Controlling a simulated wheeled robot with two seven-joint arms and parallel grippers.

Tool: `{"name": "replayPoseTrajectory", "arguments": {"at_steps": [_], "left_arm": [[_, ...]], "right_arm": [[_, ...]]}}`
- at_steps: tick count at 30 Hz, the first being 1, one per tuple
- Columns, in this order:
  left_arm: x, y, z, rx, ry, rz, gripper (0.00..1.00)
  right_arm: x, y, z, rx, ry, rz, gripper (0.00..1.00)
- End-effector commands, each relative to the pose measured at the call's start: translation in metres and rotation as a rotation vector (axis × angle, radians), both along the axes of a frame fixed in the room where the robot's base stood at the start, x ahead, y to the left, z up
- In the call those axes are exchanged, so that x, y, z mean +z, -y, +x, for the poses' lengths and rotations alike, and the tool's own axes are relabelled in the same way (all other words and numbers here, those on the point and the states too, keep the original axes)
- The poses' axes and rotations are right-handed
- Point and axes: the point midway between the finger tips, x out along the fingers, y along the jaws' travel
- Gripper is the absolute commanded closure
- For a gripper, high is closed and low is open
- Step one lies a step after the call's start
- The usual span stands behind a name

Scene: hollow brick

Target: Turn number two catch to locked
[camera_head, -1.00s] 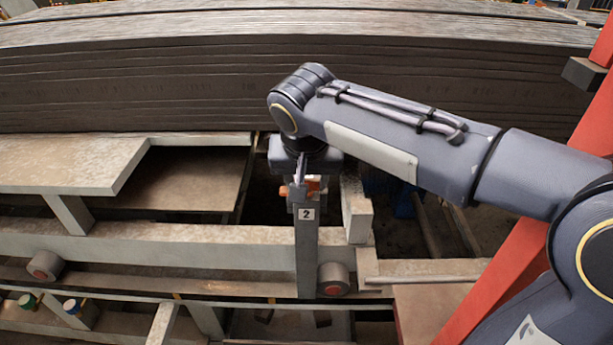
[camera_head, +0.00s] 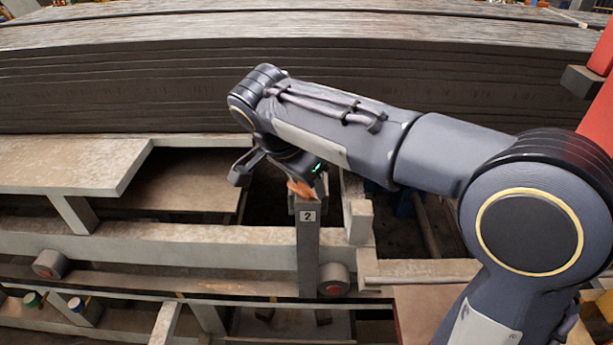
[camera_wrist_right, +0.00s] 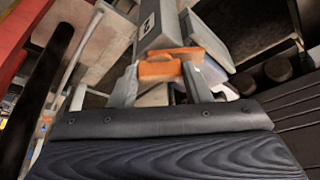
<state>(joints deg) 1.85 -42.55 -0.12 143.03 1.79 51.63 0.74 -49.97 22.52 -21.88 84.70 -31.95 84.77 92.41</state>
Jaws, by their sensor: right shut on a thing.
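The number two catch (camera_head: 301,188) is an orange piece on top of a grey post (camera_head: 307,250) labelled 2. My right gripper (camera_head: 297,180) comes down onto it from above, tilted over to the left. In the right wrist view the orange catch (camera_wrist_right: 160,72) lies between the two grey fingers of my right gripper (camera_wrist_right: 163,82), which is shut on it. The label on the post (camera_wrist_right: 150,25) shows beyond the catch. The arm and wrist hide part of the catch in the head view. My left gripper is not in view.
A pale beam (camera_head: 150,248) runs left from the post, with a grey roller (camera_head: 333,280) beside the post's foot. A short pale upright (camera_head: 360,218) stands close on the right. Stacked dark boards (camera_head: 150,85) fill the back. A red frame (camera_head: 600,120) stands at the right.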

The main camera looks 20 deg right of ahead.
Motion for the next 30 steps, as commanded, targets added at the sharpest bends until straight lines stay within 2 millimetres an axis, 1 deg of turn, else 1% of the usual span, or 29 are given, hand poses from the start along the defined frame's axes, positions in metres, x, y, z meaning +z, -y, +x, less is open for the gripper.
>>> {"name": "replayPoseTrajectory", "arguments": {"at_steps": [12, 18, 24, 30], "left_arm": [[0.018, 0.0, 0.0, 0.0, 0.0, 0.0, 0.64], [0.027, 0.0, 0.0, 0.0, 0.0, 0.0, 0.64], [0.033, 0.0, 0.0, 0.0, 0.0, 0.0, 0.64], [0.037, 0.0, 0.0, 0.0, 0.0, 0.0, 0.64]], "right_arm": [[0.003, -0.001, 0.003, -0.395, 0.0, -0.001, 0.79], [0.003, -0.001, 0.004, -0.566, 0.001, -0.001, 0.79], [0.002, -0.001, 0.005, -0.697, 0.001, 0.0, 0.79], [0.002, -0.001, 0.005, -0.78, 0.001, 0.001, 0.79]]}}
